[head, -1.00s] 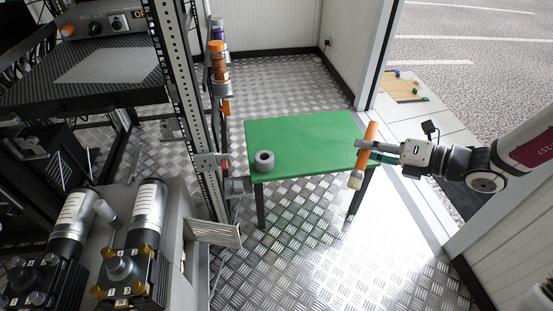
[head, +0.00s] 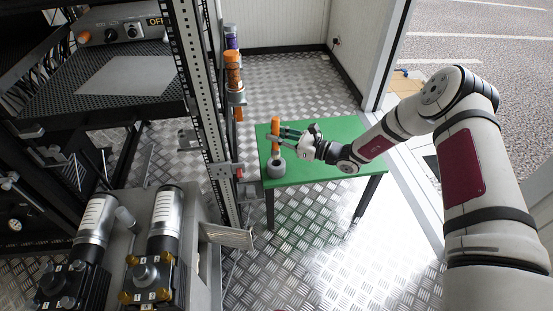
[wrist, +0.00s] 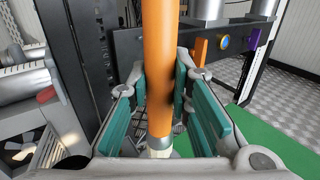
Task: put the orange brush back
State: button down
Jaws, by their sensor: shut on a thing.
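The orange brush (head: 275,128) is upright over the left part of the green table. My gripper (head: 281,139) is shut on its handle. The wrist view shows the orange handle (wrist: 159,65) between my teal finger pads, with a pale band and tip low in the picture. A grey ring-shaped holder (head: 276,169) stands on the table at its front left. The brush's lower end meets the holder in the head view; I cannot tell whether it is inside or just above or behind it.
The green table (head: 335,167) is bare to the right. Pump-like machines (head: 160,240) sit at front left.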

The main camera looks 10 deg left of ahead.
aim_at(277, 151)
notch_tip(277, 151, down, 7)
jog(key=b, duration=0.2)
jog(key=shift+d+f+b, duration=0.1)
jog(key=shift+f+b, duration=0.1)
jog(key=shift+b, duration=0.15)
jog(key=shift+f, duration=0.15)
jog(key=c, duration=1.5)
grip_release()
jog(key=shift+o, duration=0.2)
jog(key=shift+r, duration=0.25)
jog(key=p+v, duration=0.3)
jog(key=v, duration=0.9)
jog(key=shift+s, duration=0.1)
